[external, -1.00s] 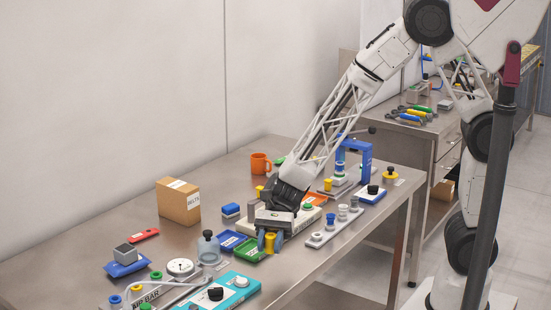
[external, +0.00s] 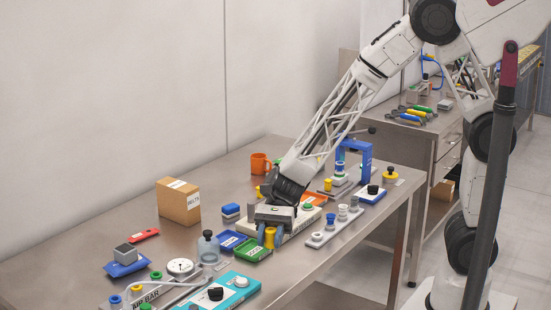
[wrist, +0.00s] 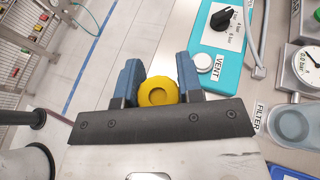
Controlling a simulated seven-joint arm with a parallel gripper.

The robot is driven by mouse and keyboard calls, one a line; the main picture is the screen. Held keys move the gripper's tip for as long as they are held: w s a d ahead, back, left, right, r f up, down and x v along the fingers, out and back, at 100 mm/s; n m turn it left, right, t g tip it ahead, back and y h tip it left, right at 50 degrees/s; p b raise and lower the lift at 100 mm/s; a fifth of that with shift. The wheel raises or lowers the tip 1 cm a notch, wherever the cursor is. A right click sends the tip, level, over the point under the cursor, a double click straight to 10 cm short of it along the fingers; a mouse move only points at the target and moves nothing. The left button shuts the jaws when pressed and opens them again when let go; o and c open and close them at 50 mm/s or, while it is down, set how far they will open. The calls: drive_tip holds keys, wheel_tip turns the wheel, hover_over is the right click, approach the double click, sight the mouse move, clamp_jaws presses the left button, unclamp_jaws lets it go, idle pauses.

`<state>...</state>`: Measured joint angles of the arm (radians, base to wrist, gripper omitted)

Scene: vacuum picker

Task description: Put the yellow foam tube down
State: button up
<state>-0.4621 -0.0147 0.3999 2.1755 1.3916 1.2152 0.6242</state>
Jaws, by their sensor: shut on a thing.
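My gripper (external: 269,237) is shut on the yellow foam tube (wrist: 158,91), which sits between its two blue pads in the wrist view. The tube shows its round end with a hole in the wrist view, and its yellow side (external: 269,238) shows in the external view. In the external view the gripper is low over the bench, just beyond the green tray (external: 264,253). I cannot tell whether the tube touches anything beneath it.
A blue tray (external: 228,247) lies beside the green one. A cream device (external: 300,223) stands close behind my gripper, and a grey strip with knobs (external: 318,238) lies to its right. The teal VENT unit (wrist: 210,75) and clear FILTER bowl (wrist: 291,124) are nearby. Bare bench lies along the front edge.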

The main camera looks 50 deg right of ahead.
drive_tip(key=shift+w, duration=0.1)
drive_tip(key=shift+w+a, duration=0.35)
drive_tip(key=shift+w, duration=0.05)
drive_tip(key=w+a+r+m+t+h, duration=0.1)
drive_tip(key=w+a+r+m+t, duration=0.3)
drive_tip(key=w+a+m+t, duration=0.3)
drive_tip(key=w+a+r+m+t+h, duration=0.2)
drive_tip(key=w+a+r+m+t, duration=0.2)
drive_tip(key=w, duration=0.9)
drive_tip(key=shift+w+a+m+t, duration=0.25)
drive_tip(key=shift+a+m+t, duration=1.15)
drive_tip(key=shift+a+t, duration=0.8)
drive_tip(key=shift+a+r, duration=0.15)
drive_tip(key=shift+r, duration=0.05)
drive_tip(key=shift+w+a+r+m+h, duration=0.1)
drive_tip(key=shift+w+r+m+h, duration=0.15)
drive_tip(key=shift+r+m+h, duration=0.15)
